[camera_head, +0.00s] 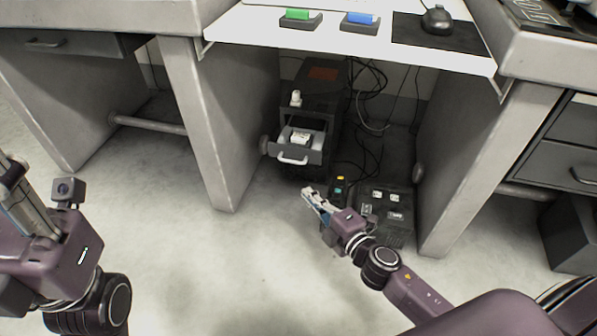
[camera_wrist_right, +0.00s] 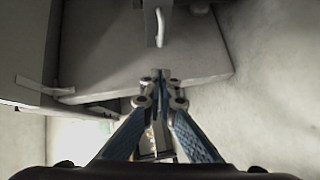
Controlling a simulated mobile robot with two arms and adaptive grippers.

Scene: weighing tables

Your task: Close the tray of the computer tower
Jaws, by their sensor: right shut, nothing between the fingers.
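The dark computer tower (camera_head: 328,92) stands on the floor under the white shelf. Its tray (camera_head: 315,156) is pulled out at the front, has a pale handle (camera_head: 292,161), and holds a small white object (camera_head: 301,138). My right gripper (camera_head: 306,191) is shut and empty, low in front of the tray and apart from it. In the right wrist view its fingertips (camera_wrist_right: 160,78) are together, and a pale handle (camera_wrist_right: 160,27) shows ahead of them. My left gripper (camera_head: 12,185) is partly cut off at the left edge, so its fingers are unclear.
Cables (camera_head: 370,100) hang behind. Desk side panels (camera_head: 225,130) flank the tower. The shelf (camera_head: 340,42) overhangs it. The floor in front is clear.

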